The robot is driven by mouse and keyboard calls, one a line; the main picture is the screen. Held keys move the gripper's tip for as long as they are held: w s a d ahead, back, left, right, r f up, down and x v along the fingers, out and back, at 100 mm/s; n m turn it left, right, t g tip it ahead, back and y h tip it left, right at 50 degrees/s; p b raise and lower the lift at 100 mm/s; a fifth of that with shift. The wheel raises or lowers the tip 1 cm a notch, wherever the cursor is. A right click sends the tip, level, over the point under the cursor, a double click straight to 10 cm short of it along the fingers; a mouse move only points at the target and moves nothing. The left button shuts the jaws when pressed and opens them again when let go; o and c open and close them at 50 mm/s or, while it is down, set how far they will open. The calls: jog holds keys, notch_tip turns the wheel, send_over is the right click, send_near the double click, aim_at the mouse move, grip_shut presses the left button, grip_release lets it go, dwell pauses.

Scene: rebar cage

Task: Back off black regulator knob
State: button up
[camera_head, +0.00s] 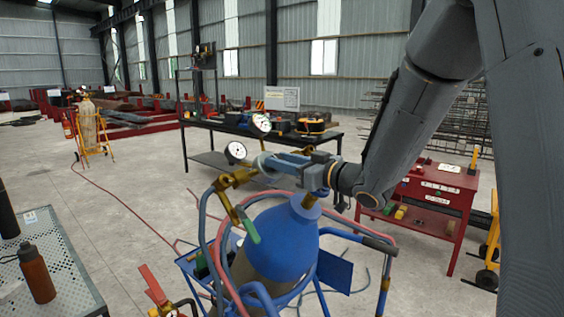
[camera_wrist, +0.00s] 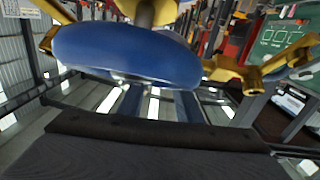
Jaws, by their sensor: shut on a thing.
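A blue gas cylinder (camera_head: 280,240) stands in a cart at the centre of the head view. A brass regulator (camera_head: 232,182) with two white dial gauges (camera_head: 236,151) sits above and left of it. My gripper (camera_head: 283,163) reaches in from the right at regulator height and is shut on a round knob (camera_head: 264,163). The knob looks dark blue, not black, in the wrist view (camera_wrist: 125,55). It fills the upper middle there, with a stem above it and brass fittings (camera_wrist: 250,72) to the side. The exact finger contact is hard to see.
Red and blue hoses (camera_head: 222,255) loop around the cylinder close to my gripper. A red tool cabinet (camera_head: 425,195) stands to the right and a dark workbench (camera_head: 215,128) behind. A perforated table (camera_head: 55,265) with a brown bottle (camera_head: 37,273) is at left.

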jog(key=shift+n, duration=0.4)
jog(key=n+g, duration=0.3)
jog(key=n, duration=0.2)
jog(key=n+g+y+b, duration=0.1)
jog(key=n+g, duration=0.3)
jog(key=n, duration=0.1)
jog(key=w+n+g+y+b, duration=0.1)
jog(key=n+g, duration=0.3)
jog(key=n, duration=0.2)
jog(key=shift+d+r, duration=0.15)
jog(key=shift+d, duration=0.1)
jog(key=shift+r+n+g+h, duration=0.1)
jog(key=shift+n+g+h, duration=0.35)
jog(key=shift+n, duration=0.6)
jog(key=shift+r+n+g+h, duration=0.1)
jog(key=shift+n+g+h, duration=0.35)
jog(key=shift+n, duration=0.6)
jog(key=shift+f, duration=0.1)
jog(key=o, duration=1)
jog(key=shift+o, duration=0.2)
